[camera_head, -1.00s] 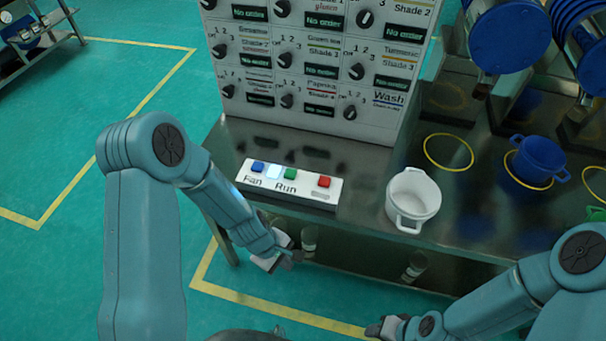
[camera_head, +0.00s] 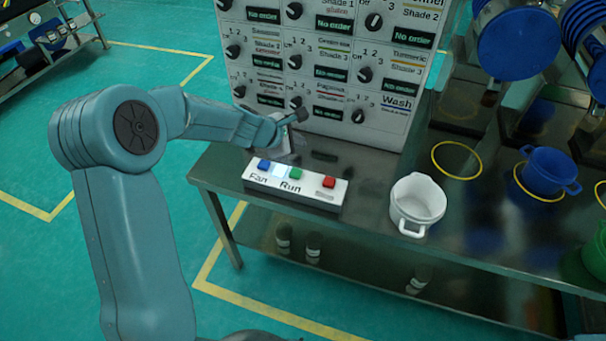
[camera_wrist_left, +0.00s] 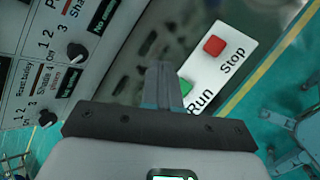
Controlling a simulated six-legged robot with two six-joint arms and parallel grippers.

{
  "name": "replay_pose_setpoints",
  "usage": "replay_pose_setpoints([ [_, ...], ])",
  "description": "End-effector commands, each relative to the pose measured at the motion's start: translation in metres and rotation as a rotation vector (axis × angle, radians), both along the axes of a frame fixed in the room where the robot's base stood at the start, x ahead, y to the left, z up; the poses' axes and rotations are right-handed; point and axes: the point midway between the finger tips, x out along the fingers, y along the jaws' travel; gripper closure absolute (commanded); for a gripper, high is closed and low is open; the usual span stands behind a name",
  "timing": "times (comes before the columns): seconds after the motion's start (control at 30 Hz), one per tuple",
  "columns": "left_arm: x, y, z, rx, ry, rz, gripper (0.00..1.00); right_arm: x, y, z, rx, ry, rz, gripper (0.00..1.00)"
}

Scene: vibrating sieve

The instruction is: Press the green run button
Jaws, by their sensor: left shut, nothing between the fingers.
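The green run button (camera_head: 296,174) sits on a white control box (camera_head: 318,197) on the metal table, above the word "Run". On the same box are a blue button (camera_head: 264,164), a pale lit square (camera_head: 279,170) and a red button (camera_head: 328,182). My left gripper (camera_head: 299,119) is shut and empty, above and behind the box near the order panel. In the left wrist view, its fingers (camera_wrist_left: 163,86) partly cover the green button (camera_wrist_left: 185,88); the red button (camera_wrist_left: 214,45) by "Stop" is clear. I cannot see contact. My right gripper is out of view.
A tall panel of knobs and displays (camera_head: 385,78) stands behind the box. A white pot (camera_head: 417,203) stands to the right of it. Farther right are a blue pot (camera_head: 548,170) and a yellow ring (camera_head: 456,160). The tabletop between box and panel is clear.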

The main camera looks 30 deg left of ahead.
Motion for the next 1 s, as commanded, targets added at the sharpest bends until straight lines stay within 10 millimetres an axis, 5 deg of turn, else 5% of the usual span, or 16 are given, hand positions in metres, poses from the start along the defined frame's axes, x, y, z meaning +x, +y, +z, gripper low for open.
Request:
replay_pose_setpoints([
  [0.57,-0.004,0.01,-0.004,0.005,-0.004,0.018,1.0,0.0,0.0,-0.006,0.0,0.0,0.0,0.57],
  [1.0,-0.004,0.008,-0.059,0.005,-0.003,0.016,1.0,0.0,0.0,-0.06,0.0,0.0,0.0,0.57],
])
